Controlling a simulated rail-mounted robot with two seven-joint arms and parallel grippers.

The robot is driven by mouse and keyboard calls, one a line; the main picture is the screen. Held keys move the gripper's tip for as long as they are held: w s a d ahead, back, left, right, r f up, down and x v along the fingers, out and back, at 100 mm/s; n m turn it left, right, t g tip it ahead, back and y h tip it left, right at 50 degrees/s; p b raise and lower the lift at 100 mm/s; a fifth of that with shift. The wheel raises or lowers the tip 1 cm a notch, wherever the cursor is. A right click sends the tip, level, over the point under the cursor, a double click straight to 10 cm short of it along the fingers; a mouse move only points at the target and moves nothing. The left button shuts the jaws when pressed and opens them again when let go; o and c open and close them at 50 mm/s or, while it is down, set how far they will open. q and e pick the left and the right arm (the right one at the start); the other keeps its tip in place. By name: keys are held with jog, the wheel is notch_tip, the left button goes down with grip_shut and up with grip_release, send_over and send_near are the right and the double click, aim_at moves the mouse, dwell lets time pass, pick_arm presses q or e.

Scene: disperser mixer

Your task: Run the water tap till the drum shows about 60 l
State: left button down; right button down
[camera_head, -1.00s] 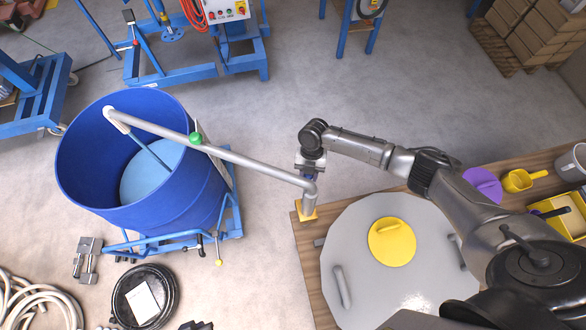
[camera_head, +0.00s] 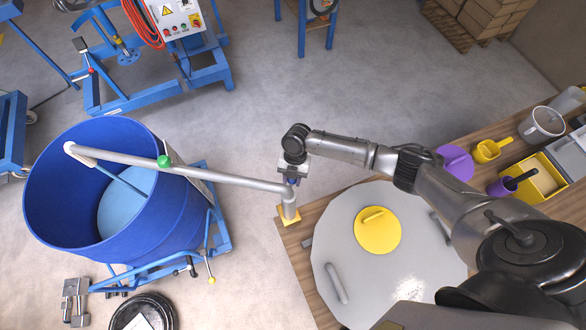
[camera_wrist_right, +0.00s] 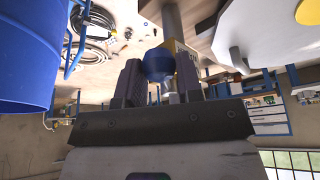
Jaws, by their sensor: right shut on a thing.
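The blue drum (camera_head: 165,220) stands on a blue wheeled frame, with a light blue surface (camera_head: 125,205) of water inside. The grey tap pipe (camera_head: 225,180) rises from a yellow base (camera_head: 288,216) at the table corner and reaches over the drum. A thin blue stream (camera_head: 118,180) runs from its white spout end to the water. My right gripper (camera_head: 290,178) is at the pipe's table end. In the wrist view, its fingers are shut on a round blue tap knob (camera_wrist_right: 157,65). No litre reading is legible. My left gripper is out of view.
The wooden table holds a grey round lid (camera_head: 350,270) with a yellow disc (camera_head: 378,230), a purple lid (camera_head: 455,163), a yellow scoop (camera_head: 489,150) and a jug (camera_head: 541,124).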

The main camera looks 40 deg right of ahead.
jog(key=c, duration=0.9)
grip_release()
jog(key=shift+o, duration=0.6)
jog(key=shift+r, duration=0.1)
jog(key=b+v, duration=0.1)
jog(key=v, duration=1.2)
jog(key=shift+w+d+r+b, duration=0.15)
jog(key=shift+r+b, duration=0.1)
jog(key=shift+b, duration=0.1)
